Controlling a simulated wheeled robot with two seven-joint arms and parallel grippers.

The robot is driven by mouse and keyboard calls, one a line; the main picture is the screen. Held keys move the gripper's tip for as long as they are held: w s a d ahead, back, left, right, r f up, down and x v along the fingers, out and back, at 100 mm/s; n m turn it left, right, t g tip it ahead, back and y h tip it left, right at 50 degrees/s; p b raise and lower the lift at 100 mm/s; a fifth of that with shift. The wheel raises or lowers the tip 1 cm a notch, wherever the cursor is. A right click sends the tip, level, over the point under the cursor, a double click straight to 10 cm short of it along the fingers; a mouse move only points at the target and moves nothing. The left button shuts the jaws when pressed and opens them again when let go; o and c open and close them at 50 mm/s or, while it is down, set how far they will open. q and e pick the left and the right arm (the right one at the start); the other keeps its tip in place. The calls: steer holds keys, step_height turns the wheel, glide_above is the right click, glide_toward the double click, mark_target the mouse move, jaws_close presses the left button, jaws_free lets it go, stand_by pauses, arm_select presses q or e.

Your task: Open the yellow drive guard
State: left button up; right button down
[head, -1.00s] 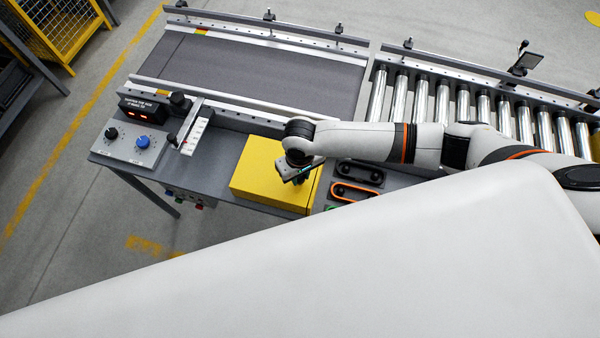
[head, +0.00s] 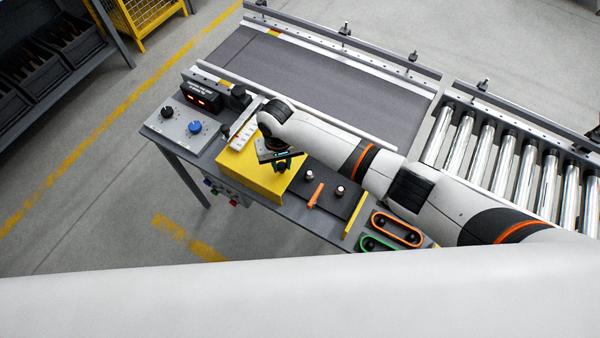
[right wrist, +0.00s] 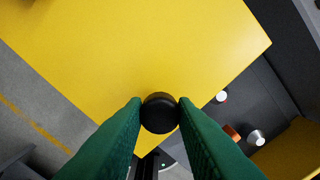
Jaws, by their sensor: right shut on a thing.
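The yellow drive guard (head: 242,175) is a box-like cover on the grey bench, standing left of a dark uncovered bay (head: 325,183). The bay holds an orange lever (head: 316,195) and two light-topped round parts; a yellow end plate (head: 354,215) stands at its right side. My right gripper (head: 282,164) is over the guard's right part. In the right wrist view its green fingers (right wrist: 160,117) are shut on a round black knob (right wrist: 159,108) on the guard. The arm hides part of the guard's far side. My left gripper is not in view.
A control box with a blue knob (head: 195,127) and a red-lit display (head: 202,98) stand at the bench's left end. A belt conveyor (head: 320,90) and rollers (head: 500,160) run behind. Orange-rimmed (head: 397,228) and green-rimmed parts lie at right.

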steer(key=shift+w+a+f, duration=0.15)
steer(key=shift+w+a, duration=0.15)
steer(key=shift+a, duration=0.2)
steer(key=shift+w+a, duration=0.15)
steer(key=shift+a, duration=0.1)
steer(key=c, duration=1.2)
jaws_free()
steer(key=shift+o, duration=0.2)
step_height(320, 180, up, 12)
steer(key=b, duration=0.1)
